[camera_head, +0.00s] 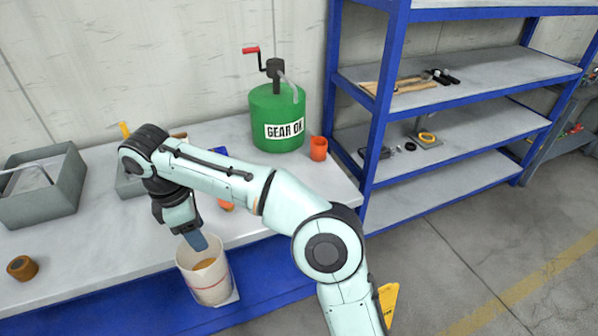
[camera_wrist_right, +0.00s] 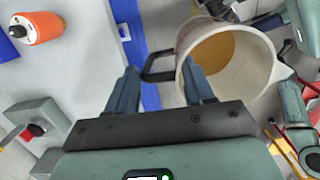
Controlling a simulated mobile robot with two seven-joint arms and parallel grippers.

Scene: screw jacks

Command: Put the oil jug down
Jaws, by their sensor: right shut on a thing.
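The oil jug (camera_head: 204,278) is a whitish open container with amber oil in its bottom. In the head view it appears in front of the workbench's front edge, over the blue side. The wrist view shows the jug (camera_wrist_right: 262,50) from above, with its dark handle (camera_wrist_right: 158,70) reaching between my fingers. My right gripper (camera_head: 198,242) is shut on that handle, and its fingers show in the wrist view (camera_wrist_right: 160,85). The jug's underside contact is hidden. My left gripper is not visible in the head view, and I cannot make it out in the wrist view.
The grey workbench (camera_head: 75,270) has free room front left, beside a brown cylinder (camera_head: 22,268). A grey bin (camera_head: 45,190) stands behind. Blue shelving (camera_head: 455,98) stands to the right.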

